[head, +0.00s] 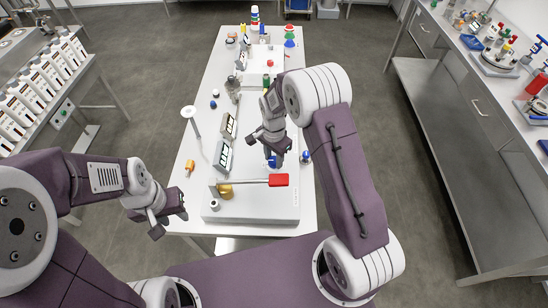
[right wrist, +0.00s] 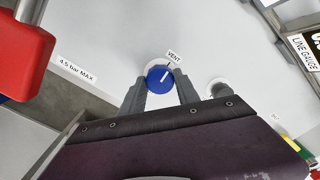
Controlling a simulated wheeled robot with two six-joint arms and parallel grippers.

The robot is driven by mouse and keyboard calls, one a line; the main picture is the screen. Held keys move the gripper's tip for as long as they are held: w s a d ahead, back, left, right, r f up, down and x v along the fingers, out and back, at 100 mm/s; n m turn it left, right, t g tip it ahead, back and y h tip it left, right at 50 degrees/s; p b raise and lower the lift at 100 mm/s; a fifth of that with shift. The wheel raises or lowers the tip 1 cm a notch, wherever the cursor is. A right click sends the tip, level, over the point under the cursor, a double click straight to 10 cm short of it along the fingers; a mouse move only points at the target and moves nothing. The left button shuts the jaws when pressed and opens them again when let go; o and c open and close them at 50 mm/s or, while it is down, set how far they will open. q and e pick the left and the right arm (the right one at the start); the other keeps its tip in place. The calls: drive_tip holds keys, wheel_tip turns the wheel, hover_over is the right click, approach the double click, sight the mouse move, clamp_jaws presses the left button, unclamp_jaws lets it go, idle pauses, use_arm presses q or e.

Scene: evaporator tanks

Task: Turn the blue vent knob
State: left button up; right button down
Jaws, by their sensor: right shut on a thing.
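The blue vent knob (right wrist: 158,80) is a round blue cap with a white pointer line, beside a "VENT" label in the right wrist view. The line tilts toward upper right. The fingers of my right gripper (right wrist: 162,86) stand on both sides of the knob and are shut on it. In the head view my right gripper (head: 273,154) reaches down to the panel, and blue (head: 272,162) shows just below it. My left gripper (head: 171,223) is open and empty, off the table's front left corner.
A red-ended lever (head: 278,180) lies close in front of the right gripper, above a white base (head: 255,207). Gauges (head: 223,155) stand to its left. Another blue knob (head: 305,156) is to its right. A grey bench (head: 435,110) runs along the right.

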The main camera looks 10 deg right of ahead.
sight(273, 161)
drive_tip(key=shift+s+f+m, duration=0.1)
drive_tip(key=shift+s+m, duration=0.05)
drive_tip(key=shift+m, duration=0.25)
drive_tip(key=c, duration=0.9)
unclamp_jaws()
drive_tip(key=shift+r, duration=0.4)
wheel_tip(273, 161, up, 8)
drive_tip(key=shift+r+b, duration=0.2)
drive_tip(key=shift+b, duration=0.25)
